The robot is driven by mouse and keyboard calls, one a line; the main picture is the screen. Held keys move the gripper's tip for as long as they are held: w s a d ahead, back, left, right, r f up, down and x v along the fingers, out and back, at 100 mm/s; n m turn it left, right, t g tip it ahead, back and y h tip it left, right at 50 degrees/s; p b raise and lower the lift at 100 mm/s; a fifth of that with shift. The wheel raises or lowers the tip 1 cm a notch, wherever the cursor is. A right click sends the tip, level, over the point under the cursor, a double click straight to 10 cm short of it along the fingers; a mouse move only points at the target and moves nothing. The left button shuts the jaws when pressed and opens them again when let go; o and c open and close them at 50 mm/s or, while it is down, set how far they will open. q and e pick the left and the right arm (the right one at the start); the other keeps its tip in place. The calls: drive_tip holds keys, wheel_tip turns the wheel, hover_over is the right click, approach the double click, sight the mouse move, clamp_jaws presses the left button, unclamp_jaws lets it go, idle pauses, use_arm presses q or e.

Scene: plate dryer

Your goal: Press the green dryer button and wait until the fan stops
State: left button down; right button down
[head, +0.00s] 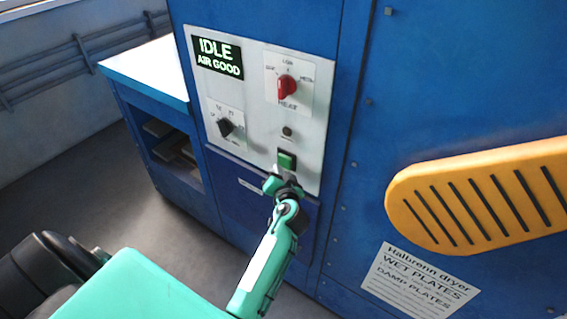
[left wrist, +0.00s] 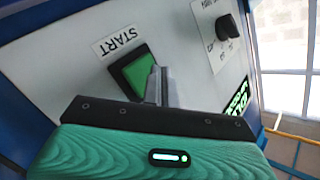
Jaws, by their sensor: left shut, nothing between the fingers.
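The green dryer button (head: 287,160) sits low on the white control panel (head: 313,140) of the blue dryer. It also shows in the left wrist view (left wrist: 131,75), beside a START label (left wrist: 119,39). My left gripper (head: 285,176) is shut and empty, its fingertips right at the button's lower part. In the left wrist view the closed fingers (left wrist: 160,86) overlap the button's edge; I cannot tell whether they touch it. The display (head: 218,58) reads IDLE, AIR GOOD. The fan is not visible. My right gripper is not in view.
A red heat knob (head: 287,88) and a black knob (head: 226,126) are on the panel near the button. A yellow slotted guard (head: 480,198) sticks out at the right. A blue side cabinet (head: 150,75) stands at the left, with open floor in front.

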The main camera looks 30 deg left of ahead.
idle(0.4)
use_arm(q)
drive_tip(key=shift+w+b, duration=0.35)
drive_tip(key=shift+w, duration=0.1)
drive_tip(key=shift+w+d+b, duration=0.1)
drive_tip(key=shift+w+b, duration=0.2)
drive_tip(key=shift+w, duration=0.15)
idle(0.6)
drive_tip(key=shift+s, duration=0.9)
drive_tip(key=s, duration=0.5)
drive_tip(key=shift+a, duration=0.25)
drive_tip(key=shift+f, duration=0.1)
idle(0.7)
